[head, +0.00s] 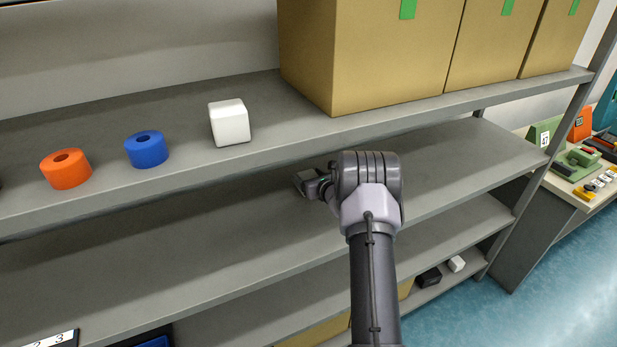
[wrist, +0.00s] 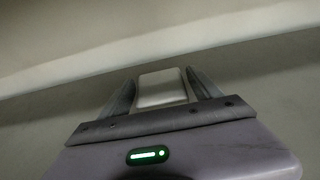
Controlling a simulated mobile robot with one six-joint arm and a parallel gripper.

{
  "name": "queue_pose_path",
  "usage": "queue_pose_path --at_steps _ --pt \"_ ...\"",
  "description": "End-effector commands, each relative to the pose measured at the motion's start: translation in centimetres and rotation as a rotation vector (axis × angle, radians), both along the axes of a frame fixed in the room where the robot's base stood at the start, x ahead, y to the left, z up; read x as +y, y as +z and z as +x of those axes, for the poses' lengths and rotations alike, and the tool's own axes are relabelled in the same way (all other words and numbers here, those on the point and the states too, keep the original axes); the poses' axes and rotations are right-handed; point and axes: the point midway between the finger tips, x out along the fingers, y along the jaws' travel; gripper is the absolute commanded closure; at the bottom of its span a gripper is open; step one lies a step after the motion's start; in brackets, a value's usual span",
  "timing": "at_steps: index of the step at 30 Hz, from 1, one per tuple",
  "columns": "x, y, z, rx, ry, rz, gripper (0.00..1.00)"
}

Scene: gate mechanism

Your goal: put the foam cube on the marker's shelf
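My gripper (head: 308,183) is in the gap under the upper shelf, over the shelf below it. In the wrist view its two fingers (wrist: 162,90) stand on either side of a pale, rounded block (wrist: 162,88) and appear shut on it. In the head view this block is too small and shaded to make out clearly. A white rounded cube (head: 229,122) stands on the upper shelf (head: 190,165), left of my gripper. I cannot tell by sight which of these is the foam cube. I cannot make out a marker.
An orange ring (head: 66,168) and a blue ring (head: 146,149) stand left of the white cube. Large cardboard boxes (head: 375,55) fill the upper shelf's right side. The middle shelf (head: 150,240) looks clear. A black object (head: 430,277) and small white block (head: 456,264) sit low right.

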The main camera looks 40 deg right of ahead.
Motion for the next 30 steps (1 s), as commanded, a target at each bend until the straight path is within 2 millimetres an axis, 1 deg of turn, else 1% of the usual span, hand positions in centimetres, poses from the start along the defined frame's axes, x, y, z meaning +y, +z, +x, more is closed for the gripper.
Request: queue_pose_path --at_steps 8,11,12,14,21,24,27,30 --pt "0.0 0.1 0.0 0.0 0.0 0.0 0.2" --pt "0.0 0.6 0.0 0.0 0.0 0.0 0.2" --pt "0.0 0.8 -0.4 0.0 -0.001 0.001 0.2" --pt "0.3 1.0 -1.5 0.002 -0.001 0.001 0.2" --pt "1.6 2.9 -7.1 0.001 -0.002 0.001 0.2" --pt "2.1 3.4 -9.2 0.001 -0.003 0.002 0.2" --pt "2.5 3.8 -10.5 0.001 -0.001 0.0 0.2" --pt "2.7 4.0 -11.1 0.0 0.0 0.001 0.2"
